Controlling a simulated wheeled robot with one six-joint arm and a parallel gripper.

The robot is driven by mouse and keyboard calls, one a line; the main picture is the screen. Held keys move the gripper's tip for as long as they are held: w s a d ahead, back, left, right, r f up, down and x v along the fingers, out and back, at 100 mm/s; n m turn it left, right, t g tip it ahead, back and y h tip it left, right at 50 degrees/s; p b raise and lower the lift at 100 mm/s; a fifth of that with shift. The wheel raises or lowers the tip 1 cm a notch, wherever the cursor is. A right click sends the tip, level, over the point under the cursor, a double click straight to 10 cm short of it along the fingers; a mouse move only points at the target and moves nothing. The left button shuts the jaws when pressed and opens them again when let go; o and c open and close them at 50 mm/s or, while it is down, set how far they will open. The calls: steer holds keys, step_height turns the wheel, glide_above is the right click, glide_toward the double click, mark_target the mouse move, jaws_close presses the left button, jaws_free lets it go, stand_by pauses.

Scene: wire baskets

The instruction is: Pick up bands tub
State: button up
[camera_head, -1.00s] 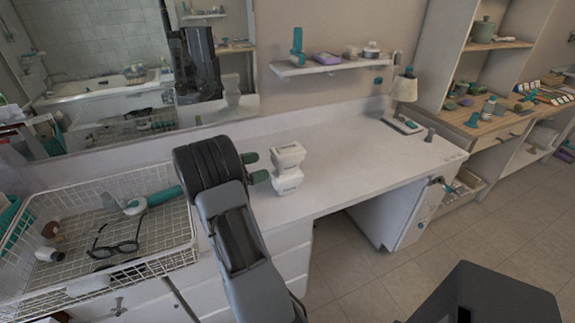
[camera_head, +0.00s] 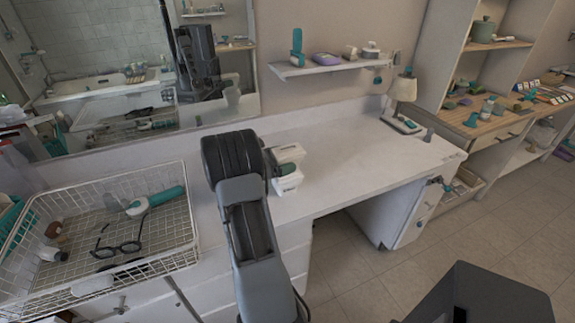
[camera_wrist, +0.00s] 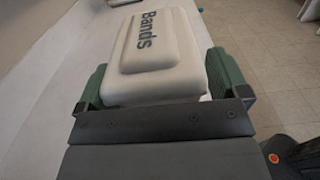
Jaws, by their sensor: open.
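The bands tub (camera_wrist: 155,45) is white with a raised lid marked "Bands" and fills the middle of the wrist view. In the head view, white tub shapes (camera_head: 287,184) stand on the white counter, one seemingly stacked on another, partly hidden by my gripper (camera_head: 284,160). My gripper is open, with one green finger on each side of the tub in the wrist view (camera_wrist: 160,80). The right finger is very close to the tub's side; I cannot tell whether it touches.
A wire basket (camera_head: 180,238) with glasses (camera_head: 120,248) and a teal-handled brush stands at left. A mirror (camera_head: 110,60) is behind. A wall shelf (camera_head: 328,68) holds small items. A lamp (camera_head: 403,90) stands at the counter's back right. The counter's middle is clear.

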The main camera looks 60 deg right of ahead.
steer(key=shift+c, duration=0.2)
steer(key=c, duration=1)
steer(key=shift+c, duration=0.2)
